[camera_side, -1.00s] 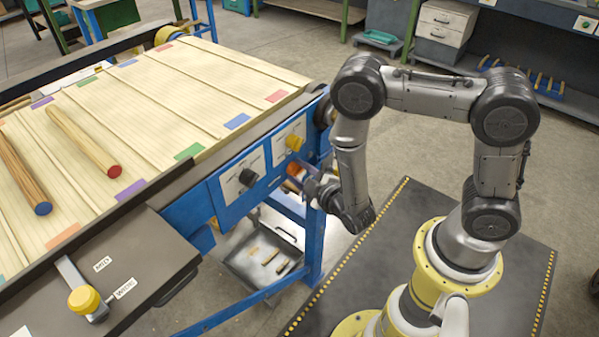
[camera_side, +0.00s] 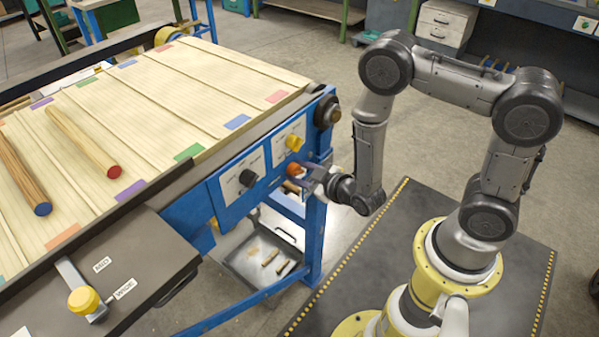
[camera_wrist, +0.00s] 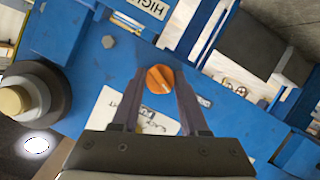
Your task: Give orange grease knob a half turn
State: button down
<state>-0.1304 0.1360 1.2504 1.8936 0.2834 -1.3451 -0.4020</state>
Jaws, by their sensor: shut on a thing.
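The orange grease knob (camera_side: 294,169) sits on the blue control panel at the end of the slatted table, below a yellow knob. In the wrist view the orange knob (camera_wrist: 160,79) lies between my two fingers, with a pale slanted mark across its face. My gripper (camera_side: 309,178) reaches the panel from the right and is shut on the orange knob. My gripper also shows in the wrist view (camera_wrist: 158,92), with one finger on each side of the knob. A white label below the knob is partly hidden by the fingers.
A yellow knob (camera_side: 294,142) and a black knob (camera_side: 248,178) are on the same panel. A dark round hub (camera_side: 327,112) stands out at the panel's right end. Two wood rods lie on the slatted table (camera_side: 200,85). A tray (camera_side: 262,262) with several offcuts is below.

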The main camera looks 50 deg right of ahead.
jog(key=m+y, duration=0.2)
jog(key=m, duration=0.1)
jog(key=m+y, duration=0.1)
jog(key=m, duration=0.1)
jog(key=shift+d, duration=0.25)
jog(key=m+y, duration=0.2)
jog(key=shift+f+m, duration=0.1)
jog(key=shift+m, duration=0.2)
jog(key=shift+d+m+t+y, duration=0.1)
jog(key=shift+m+t+y, duration=0.4)
jog(key=shift+m+y, duration=0.5)
jog(key=m+y, duration=0.1)
jog(key=m, duration=0.2)
jog(key=shift+f+t, duration=0.1)
jog(key=shift+t, duration=0.3)
jog(key=m+t, duration=0.1)
jog(key=m, duration=0.2)
jog(key=shift+f+y, duration=0.1)
jog(key=shift+y, duration=0.3)
jog(key=m+t, duration=0.1)
jog(key=m, duration=0.2)
jog(key=m+t, duration=0.1)
jog(key=m, duration=0.3)
jog(key=shift+f+t, duration=0.1)
jog(key=shift+t, duration=0.2)
jog(key=shift+c, duration=2.1)
grip_release()
